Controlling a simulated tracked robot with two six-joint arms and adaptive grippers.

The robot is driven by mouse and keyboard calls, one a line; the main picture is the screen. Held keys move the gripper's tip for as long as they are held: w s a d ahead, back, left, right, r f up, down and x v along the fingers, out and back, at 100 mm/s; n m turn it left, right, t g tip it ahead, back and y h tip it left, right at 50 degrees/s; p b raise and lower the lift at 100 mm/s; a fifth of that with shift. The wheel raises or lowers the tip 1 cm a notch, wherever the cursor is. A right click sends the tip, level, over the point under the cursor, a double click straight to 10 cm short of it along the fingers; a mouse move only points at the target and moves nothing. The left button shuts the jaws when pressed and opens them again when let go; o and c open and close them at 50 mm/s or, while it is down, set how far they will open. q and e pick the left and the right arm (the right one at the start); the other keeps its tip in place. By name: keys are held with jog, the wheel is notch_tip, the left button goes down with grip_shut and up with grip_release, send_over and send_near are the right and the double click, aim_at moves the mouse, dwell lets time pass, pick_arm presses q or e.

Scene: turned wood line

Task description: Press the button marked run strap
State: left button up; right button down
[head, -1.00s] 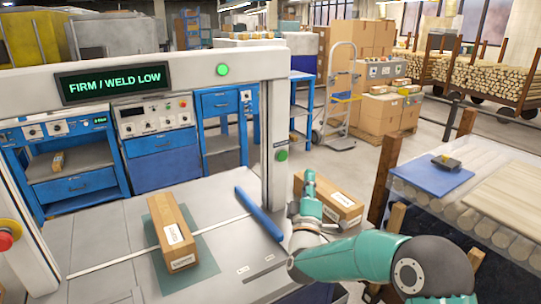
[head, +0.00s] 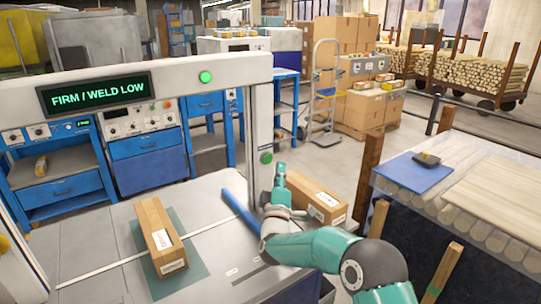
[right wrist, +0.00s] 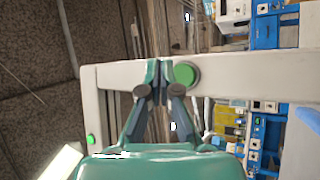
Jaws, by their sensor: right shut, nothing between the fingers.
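A round green button (head: 266,157) sits on the right post of the white strapping frame (head: 258,110). No marking on it is readable. It also shows large in the right wrist view (right wrist: 186,74), just right of my fingertips. A green lamp (head: 205,77) is on the crossbar, beside a display (head: 97,95) reading "FIRM / WELD LOW". My right gripper (head: 280,169) is shut and empty, fingers pointing up, slightly right of and below the button in the head view. In the right wrist view its fingertips (right wrist: 158,75) overlap the post; contact cannot be told. My left gripper is not in view.
A carton (head: 160,238) lies on a green mat under the frame. Another carton (head: 318,200) lies behind my right gripper. A blue bar (head: 240,212) lies on the table near the post. A roller table with a blue mat (head: 412,174) stands at the right.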

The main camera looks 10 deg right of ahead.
aim_at(268, 159)
jog(key=shift+w+a+b, duration=0.2)
jog(key=shift+w+a, duration=0.05)
jog(key=shift+w, duration=0.45)
jog(key=shift+w+a+b, duration=0.15)
jog(key=shift+w+a, duration=0.05)
jog(key=shift+w, duration=0.45)
jog(key=shift+w+a, duration=0.1)
jog(key=shift+w, duration=0.05)
dwell(0.4)
jog(key=shift+w+a+b, duration=0.2)
jog(key=shift+w+b, duration=0.15)
jog(key=shift+w, duration=0.1)
dwell(0.6)
jog(key=shift+s, duration=0.15)
dwell(0.3)
jog(key=shift+s+d+b, duration=0.25)
jog(key=shift+s+b, duration=0.35)
jog(key=shift+s, duration=0.1)
